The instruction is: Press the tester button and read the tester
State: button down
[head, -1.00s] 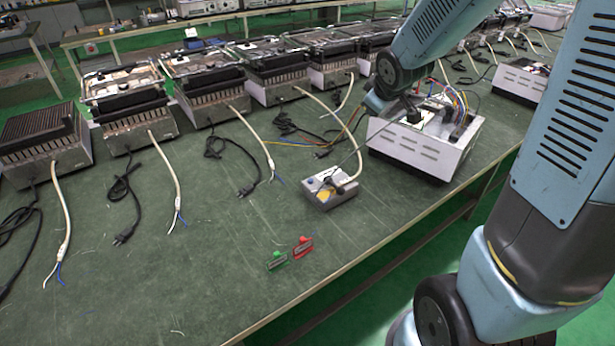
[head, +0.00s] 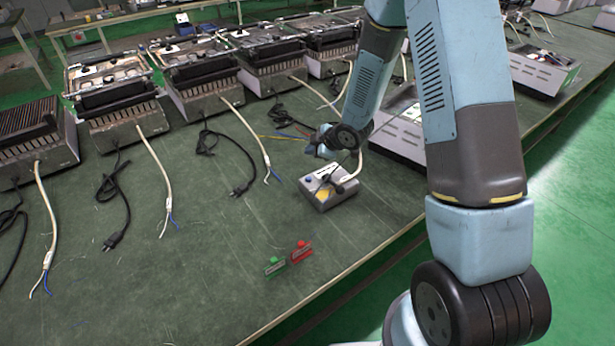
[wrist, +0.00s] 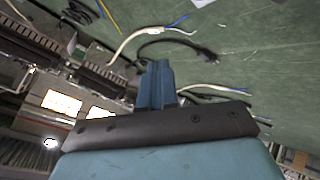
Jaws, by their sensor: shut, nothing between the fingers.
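The tester (head: 340,196) is a small grey box with a yellow label on the green workbench, right of centre in the head view. A blue button (head: 309,181) shows on the left of its top. My gripper (head: 312,150) is above and just behind the tester, apart from it as far as I can tell. In the wrist view its blue fingers (wrist: 155,72) are together with nothing between them. The tester does not show in the wrist view. Its reading is too small to make out in the head view.
A white open appliance housing (head: 398,138) stands right of the tester, partly hidden by my arm. A green tag (head: 275,266) and a red tag (head: 301,253) are near the bench's front edge. Grills with loose cables line the back.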

aim_at(310, 179)
jog(key=shift+a+f, duration=0.1)
jog(key=shift+a, duration=0.1)
jog(key=shift+f, duration=4.4)
jog(key=shift+s+f, duration=0.1)
jog(key=shift+f, duration=0.7)
jog(key=shift+r, duration=0.9)
jog(key=shift+r, duration=2.5)
